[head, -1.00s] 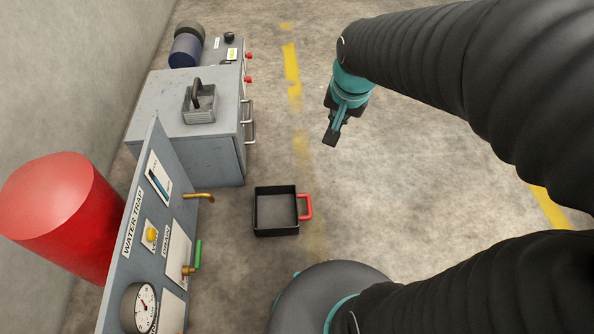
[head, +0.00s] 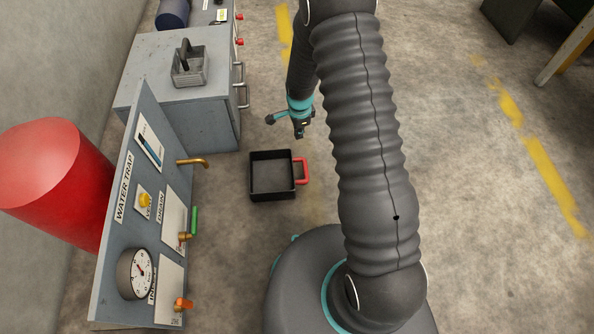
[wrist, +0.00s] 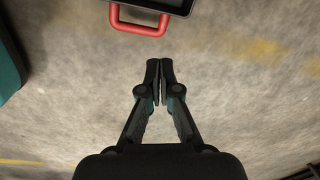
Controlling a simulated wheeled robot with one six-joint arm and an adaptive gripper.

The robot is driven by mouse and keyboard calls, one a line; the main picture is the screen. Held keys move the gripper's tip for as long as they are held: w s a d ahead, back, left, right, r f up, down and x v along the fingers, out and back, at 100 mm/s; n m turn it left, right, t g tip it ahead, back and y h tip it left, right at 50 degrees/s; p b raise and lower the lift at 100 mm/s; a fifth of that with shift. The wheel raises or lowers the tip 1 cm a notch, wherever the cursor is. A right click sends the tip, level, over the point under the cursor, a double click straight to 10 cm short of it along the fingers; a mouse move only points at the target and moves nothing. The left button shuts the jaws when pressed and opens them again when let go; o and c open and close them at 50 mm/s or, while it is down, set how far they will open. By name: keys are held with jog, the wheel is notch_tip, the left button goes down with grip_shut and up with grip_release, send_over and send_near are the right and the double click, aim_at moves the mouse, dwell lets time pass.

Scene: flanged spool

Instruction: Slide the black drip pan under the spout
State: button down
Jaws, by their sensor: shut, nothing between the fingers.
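The black drip pan (head: 272,194) is a square open pan with a red handle (head: 301,171) on its right side. It rests on the floor, right of the water trap panel and apart from it. My gripper (head: 299,134) is shut and empty, a little above the handle in the head view. In the wrist view my gripper (wrist: 160,66) points toward the red handle (wrist: 139,26), apart from it. Only the pan's edge (wrist: 160,4) shows there.
The water trap panel (head: 128,190) carries a gauge, a green-handled valve (head: 193,224) and an orange valve (head: 182,304). A red tank (head: 40,180) stands behind it. A grey cabinet (head: 190,100) with a metal caddy (head: 189,70) stands beyond. Floor right of the pan is partly clear.

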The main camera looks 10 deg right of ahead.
aim_at(297, 175)
jog(key=f, duration=0.7)
jog(key=s+f+m, duration=0.1)
jog(key=f, duration=0.6)
jog(key=f+m+b, duration=0.1)
jog(key=f, duration=0.7)
jog(key=shift+s+a+g, duration=0.3)
jog(key=shift+g, duration=0.1)
